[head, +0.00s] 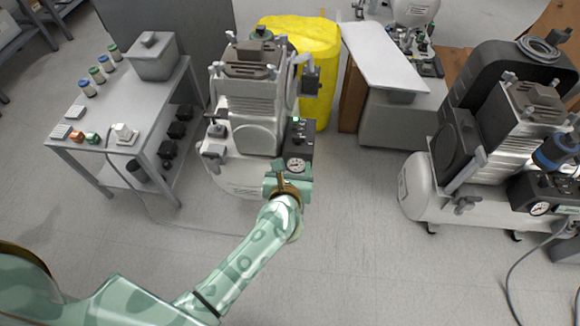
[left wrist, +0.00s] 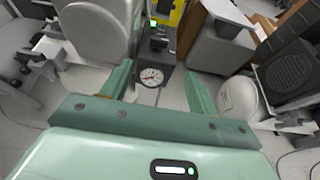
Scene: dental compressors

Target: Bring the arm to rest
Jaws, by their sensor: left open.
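My left arm reaches in from the lower left in the head view. Its green gripper (head: 290,172) is in front of the middle compressor (head: 250,115), close to its dark control panel (head: 300,138). In the left wrist view the two fingers of the left gripper (left wrist: 158,84) stand wide apart with nothing between them. The panel's round gauge (left wrist: 151,77) shows beyond the gap, and a small green light glows above it. I cannot tell from these views whether a finger touches the panel. My right gripper is not in view.
A grey side table (head: 115,125) with bottles and small parts stands at the left. A second compressor (head: 480,150) is at the right, with a hose on the floor. The floor in front is clear.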

